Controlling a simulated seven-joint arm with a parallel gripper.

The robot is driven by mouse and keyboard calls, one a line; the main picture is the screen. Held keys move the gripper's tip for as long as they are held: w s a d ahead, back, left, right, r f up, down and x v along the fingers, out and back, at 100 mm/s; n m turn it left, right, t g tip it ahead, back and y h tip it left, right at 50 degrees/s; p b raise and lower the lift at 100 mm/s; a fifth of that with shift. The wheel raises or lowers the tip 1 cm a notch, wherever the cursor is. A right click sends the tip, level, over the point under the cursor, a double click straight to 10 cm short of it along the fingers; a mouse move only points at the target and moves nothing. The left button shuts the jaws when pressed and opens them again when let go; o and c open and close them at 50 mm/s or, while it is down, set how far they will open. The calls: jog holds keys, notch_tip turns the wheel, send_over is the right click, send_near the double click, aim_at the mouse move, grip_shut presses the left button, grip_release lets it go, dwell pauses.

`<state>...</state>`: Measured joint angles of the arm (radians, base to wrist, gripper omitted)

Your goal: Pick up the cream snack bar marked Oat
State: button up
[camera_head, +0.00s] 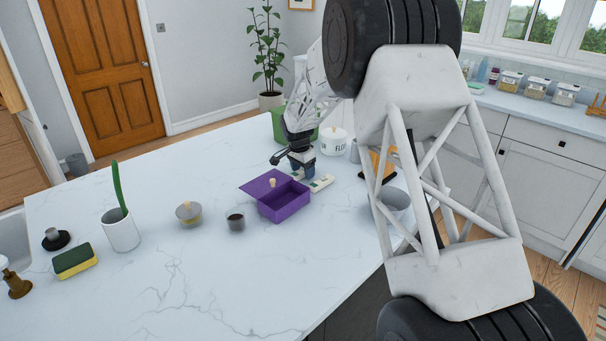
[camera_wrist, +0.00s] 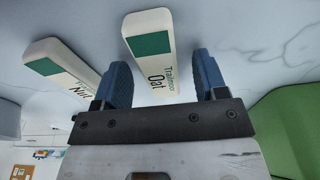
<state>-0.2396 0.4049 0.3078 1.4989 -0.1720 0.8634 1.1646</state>
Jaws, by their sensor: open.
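The cream snack bar marked Oat (camera_wrist: 156,68) has a green band and lies on the white marble counter in the wrist view. My gripper (camera_wrist: 162,75) is open, with its two blue fingers on either side of the Oat bar's near end. I cannot tell if the fingers touch it. A similar cream bar marked Nut (camera_wrist: 62,65) lies just left, close outside the left finger. In the head view my gripper (camera_head: 302,172) is down over the counter behind the purple box, and a cream bar (camera_head: 321,183) shows to its right; its label is too small to read there.
A purple box (camera_head: 283,207) with a raised lid stands in front of my gripper. A green container (camera_head: 280,124) and a white lidded jar (camera_head: 333,147) stand behind.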

aim_at(303, 170)
jog(key=shift+c, duration=0.3)
jog(key=c, duration=1)
jog(key=shift+r, duration=5)
